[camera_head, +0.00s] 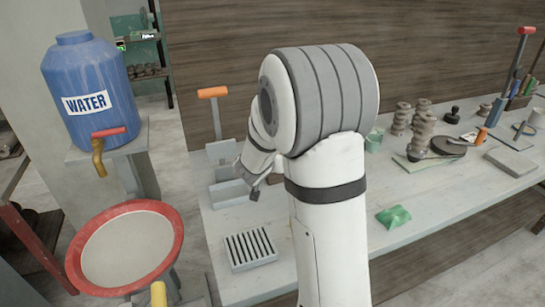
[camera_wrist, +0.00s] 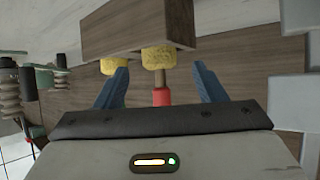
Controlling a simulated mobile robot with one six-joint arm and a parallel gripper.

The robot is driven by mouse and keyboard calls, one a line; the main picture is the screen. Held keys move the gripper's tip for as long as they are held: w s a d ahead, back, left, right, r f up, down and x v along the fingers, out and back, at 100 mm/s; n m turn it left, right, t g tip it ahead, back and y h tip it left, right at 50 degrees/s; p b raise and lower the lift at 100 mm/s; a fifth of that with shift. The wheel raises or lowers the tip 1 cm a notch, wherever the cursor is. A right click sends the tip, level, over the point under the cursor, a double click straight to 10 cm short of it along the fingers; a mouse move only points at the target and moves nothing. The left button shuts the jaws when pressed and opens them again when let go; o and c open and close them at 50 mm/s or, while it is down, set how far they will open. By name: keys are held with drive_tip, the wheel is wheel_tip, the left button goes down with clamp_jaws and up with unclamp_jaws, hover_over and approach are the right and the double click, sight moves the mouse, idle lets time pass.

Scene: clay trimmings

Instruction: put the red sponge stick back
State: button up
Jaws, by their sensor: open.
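In the wrist view the red sponge stick (camera_wrist: 161,97) has a red grip, a short wooden shaft and a yellow sponge head. Its head meets the edge of a brown wooden block (camera_wrist: 138,27); I cannot tell how it is held there. My gripper (camera_wrist: 160,72) is open, with one blue finger on each side of the stick and gaps on both sides. The lower end of the stick is hidden behind the gripper body. In the head view my arm hides the gripper's surroundings, and I cannot make out the stick.
A second yellow sponge head (camera_wrist: 114,66) is beside the left finger. In the head view a slotted grey block (camera_head: 251,250) and a green piece (camera_head: 394,217) lie on the bench. A blue water tank (camera_head: 91,90) and red-rimmed round tray (camera_head: 172,232) stand at left.

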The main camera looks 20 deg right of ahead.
drive_tip(key=s+a+r+n+g+y+p, duration=0.1)
drive_tip(key=s+a+r+n+y, duration=0.25)
drive_tip(key=s+a, duration=0.35)
drive_tip(key=s+a+r+n+y, duration=0.2)
drive_tip(key=s+a+r+y, duration=0.3)
drive_tip(key=s+a, duration=0.15)
drive_tip(key=s+d+g+h, duration=0.1)
drive_tip(key=s+g, duration=0.2)
drive_tip(key=s, duration=0.6)
drive_tip(key=s+d+f+n+g+h, duration=0.1)
drive_tip(key=s+d+g, duration=0.1)
drive_tip(key=s, duration=0.6)
drive_tip(key=shift+s+f+g, duration=0.2)
drive_tip(key=shift+s+g, duration=0.15)
drive_tip(key=shift+g, duration=0.25)
